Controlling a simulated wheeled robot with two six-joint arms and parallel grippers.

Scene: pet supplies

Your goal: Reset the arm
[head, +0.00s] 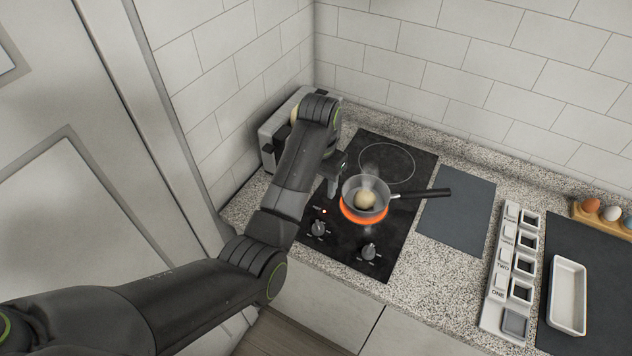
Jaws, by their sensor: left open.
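My left arm reaches in from the lower left across the counter to the black cooktop (345,253). My left gripper (334,187) is at the left side of the cooktop, pointing down, just left of the pan; it is open and seems to hold nothing. A small grey pan (377,183) with a black handle sits on the front burner, which glows orange. A pale round item, egg-like, (365,200) lies in the pan. My right arm and gripper are out of the picture.
A grey appliance (270,140) stands behind my arm in the corner. Right of the cooktop are a dark mat (457,215), a labelled strip with square cups (495,308), a white tray (568,296) and an egg holder (584,215). Tiled walls close the back and left.

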